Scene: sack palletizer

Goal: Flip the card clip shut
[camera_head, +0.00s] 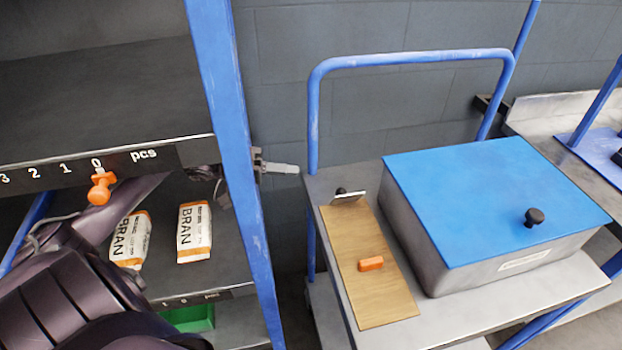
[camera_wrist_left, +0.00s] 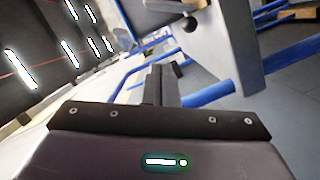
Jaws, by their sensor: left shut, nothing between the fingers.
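A wooden board (camera_head: 372,285) lies on the trolley top (camera_head: 325,185). At its far end is a small metal clip plate (camera_head: 348,198) with a dark knob beside it; the plate looks raised at an angle from the board. An orange block (camera_head: 371,264) lies on the board. My left gripper (camera_head: 290,168) is shut and empty. It points right past the blue rack post, to the left of the trolley and apart from the clip. Its fingers also show in the left wrist view (camera_wrist_left: 163,85). My right gripper is not in view.
A metal bin with a blue lid (camera_head: 470,195) and black knob (camera_head: 534,217) stands right of the board. The blue trolley handle (camera_head: 410,60) rises behind. The blue rack post (camera_head: 232,150) is close to my left arm. Two bran sacks (camera_head: 194,232) lie on the rack shelf.

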